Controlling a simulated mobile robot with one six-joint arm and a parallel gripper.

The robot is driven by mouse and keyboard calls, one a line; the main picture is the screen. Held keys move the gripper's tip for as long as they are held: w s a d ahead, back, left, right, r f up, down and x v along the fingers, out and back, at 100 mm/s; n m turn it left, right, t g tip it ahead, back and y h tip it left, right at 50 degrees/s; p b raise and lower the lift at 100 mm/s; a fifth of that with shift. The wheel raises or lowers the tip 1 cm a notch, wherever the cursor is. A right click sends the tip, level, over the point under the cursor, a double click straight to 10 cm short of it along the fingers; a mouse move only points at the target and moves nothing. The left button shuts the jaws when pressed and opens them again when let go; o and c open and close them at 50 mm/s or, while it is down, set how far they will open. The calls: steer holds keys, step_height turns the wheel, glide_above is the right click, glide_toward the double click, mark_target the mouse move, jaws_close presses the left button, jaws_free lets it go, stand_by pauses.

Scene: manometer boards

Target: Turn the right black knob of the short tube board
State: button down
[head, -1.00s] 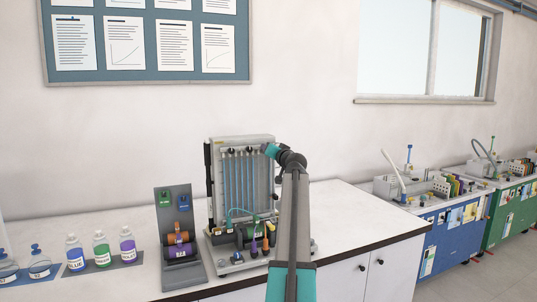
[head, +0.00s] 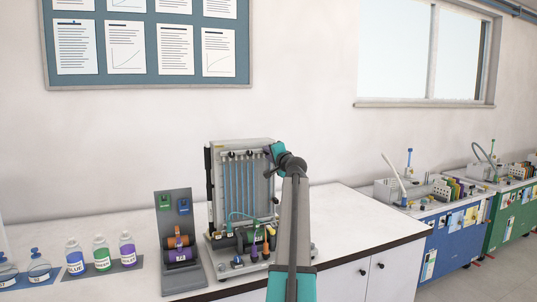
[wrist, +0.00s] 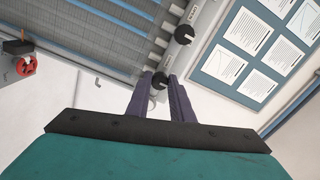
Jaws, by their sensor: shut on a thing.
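The short tube board (head: 213,185) stands upright on the white counter, with several blue-filled tubes and black knobs along its top. My gripper (head: 267,150) is at the board's upper right corner, with its purple fingers pointing at the board. In the wrist view, my gripper (wrist: 160,88) is shut on the right black knob (wrist: 160,80), which shows between the fingertips. Another black knob (wrist: 184,34) sits farther along the same top bar, clear of the fingers. In the head view, my gripper and arm hide the right knob.
A grey rack (head: 167,226) with orange and purple spools stands left of the board. Bottles (head: 101,252) stand farther left. A red knob (wrist: 25,65) shows at the left of the wrist view. The counter (head: 350,225) right of my arm is clear.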

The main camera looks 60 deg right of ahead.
steer(key=shift+m, duration=0.3)
steer(key=c, duration=1.6)
jaws_free()
steer(key=shift+o, duration=0.2)
steer(key=b+v, duration=0.3)
steer(key=v, duration=1.1)
steer(key=shift+r, duration=0.1)
steer(key=shift+d, duration=0.1)
